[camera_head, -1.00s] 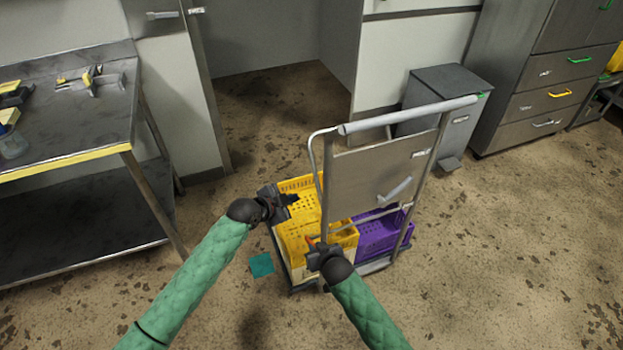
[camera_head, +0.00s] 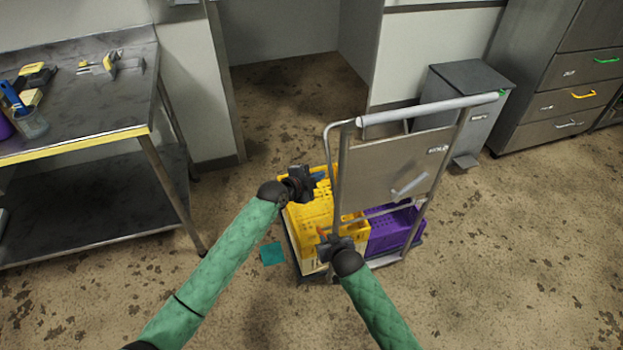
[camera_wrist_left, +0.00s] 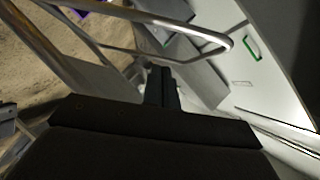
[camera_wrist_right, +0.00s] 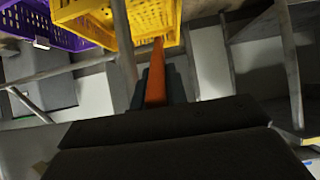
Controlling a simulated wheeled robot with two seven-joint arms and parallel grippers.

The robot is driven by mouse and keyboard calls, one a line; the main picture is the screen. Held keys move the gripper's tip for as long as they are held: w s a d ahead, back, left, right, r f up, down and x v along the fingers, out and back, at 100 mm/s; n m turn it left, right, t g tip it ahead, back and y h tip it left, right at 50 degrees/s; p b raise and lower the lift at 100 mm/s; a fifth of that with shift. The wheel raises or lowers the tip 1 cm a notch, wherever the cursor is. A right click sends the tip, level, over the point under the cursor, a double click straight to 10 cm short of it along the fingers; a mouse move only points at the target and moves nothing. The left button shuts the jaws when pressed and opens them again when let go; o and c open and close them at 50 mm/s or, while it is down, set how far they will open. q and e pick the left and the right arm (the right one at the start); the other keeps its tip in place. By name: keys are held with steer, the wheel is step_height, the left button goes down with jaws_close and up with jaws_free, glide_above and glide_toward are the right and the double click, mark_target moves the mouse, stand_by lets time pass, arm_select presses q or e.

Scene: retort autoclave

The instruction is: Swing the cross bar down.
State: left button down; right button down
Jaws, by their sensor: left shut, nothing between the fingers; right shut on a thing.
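A wheeled trolley has a metal frame with a flat panel (camera_head: 385,172) and a padded light grey top rail (camera_head: 430,108). A thin cross bar (camera_head: 383,211) spans the uprights below the panel, above the crates. My right gripper (camera_head: 328,240) is shut on an orange piece, seen in the right wrist view (camera_wrist_right: 156,75), beside the near upright. I cannot tell whether this piece belongs to the cross bar. My left gripper (camera_head: 312,180) is shut and empty above the yellow crate, left of the frame. In the left wrist view its fingers (camera_wrist_left: 161,82) are together near a bent tube.
Yellow crates (camera_head: 310,225) and a purple crate (camera_head: 395,232) stand on the trolley. A steel table (camera_head: 85,110) with tools is at left. A grey bin (camera_head: 470,105) and drawer cabinets (camera_head: 570,100) are behind. Floor at front right is clear.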

mark_target(329, 167)
arm_select(q)
steer(key=w+d+f, duration=0.2)
steer(key=w+f, duration=0.1)
steer(key=w, duration=0.3)
steer(key=shift+w+d+f, duration=0.25)
steer(key=shift+d+f, duration=0.15)
steer(key=shift+w, duration=0.1)
steer(key=shift+w+a+f, duration=0.1)
steer(key=shift+w, duration=0.1)
steer(key=shift+w+a+f, duration=0.15)
steer(key=shift+w+f, duration=0.05)
steer(key=shift+n, duration=0.3)
arm_select(e)
steer(key=shift+s+f, duration=0.1)
steer(key=shift+f, duration=0.05)
